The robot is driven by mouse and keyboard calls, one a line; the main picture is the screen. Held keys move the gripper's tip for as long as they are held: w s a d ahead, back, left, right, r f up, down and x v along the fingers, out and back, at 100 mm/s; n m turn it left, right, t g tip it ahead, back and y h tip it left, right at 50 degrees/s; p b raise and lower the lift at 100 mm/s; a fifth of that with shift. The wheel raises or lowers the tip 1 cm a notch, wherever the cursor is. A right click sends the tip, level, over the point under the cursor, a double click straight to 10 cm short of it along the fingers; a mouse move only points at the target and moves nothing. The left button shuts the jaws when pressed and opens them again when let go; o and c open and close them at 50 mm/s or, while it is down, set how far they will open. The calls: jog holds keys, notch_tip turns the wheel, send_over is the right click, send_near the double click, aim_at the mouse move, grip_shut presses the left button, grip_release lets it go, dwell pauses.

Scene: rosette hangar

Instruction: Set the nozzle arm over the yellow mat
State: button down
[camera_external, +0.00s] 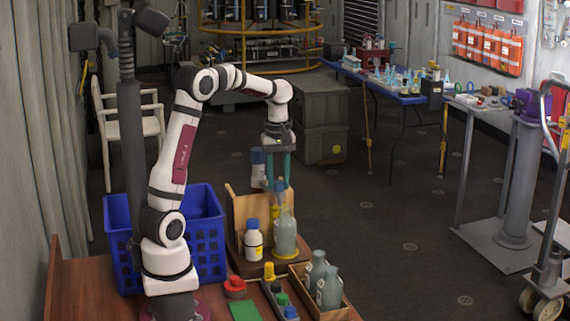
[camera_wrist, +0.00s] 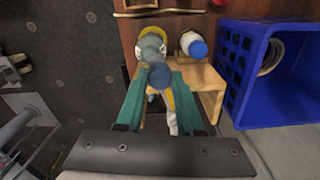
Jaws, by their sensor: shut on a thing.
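The bottle appears upright on the wooden stand. A yellow edge (camera_wrist: 152,30) curves around the far side of the bottle; whether it is the yellow mat I cannot tell. I cannot make out a separate nozzle arm. The bottle and fingers hide part of the stand.
A white bottle with a blue cap (camera_external: 253,240) stands close beside the held one. The wooden stand's upright panel (camera_external: 240,212) rises behind. A wooden box (camera_external: 330,311) with grey bottles is in front. A blue crate (camera_external: 207,222) stands left. Open floor lies right.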

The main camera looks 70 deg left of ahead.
jog(key=shift+w+a+n, duration=0.25)
jog(key=shift+w+n, duration=0.5)
jog(key=shift+n, duration=0.15)
jog(key=shift+w, duration=0.1)
jog(key=c, duration=0.5)
grip_release()
jog(key=shift+r, duration=0.1)
notch_tip(320, 180, up, 16)
jog(key=shift+f, duration=0.2)
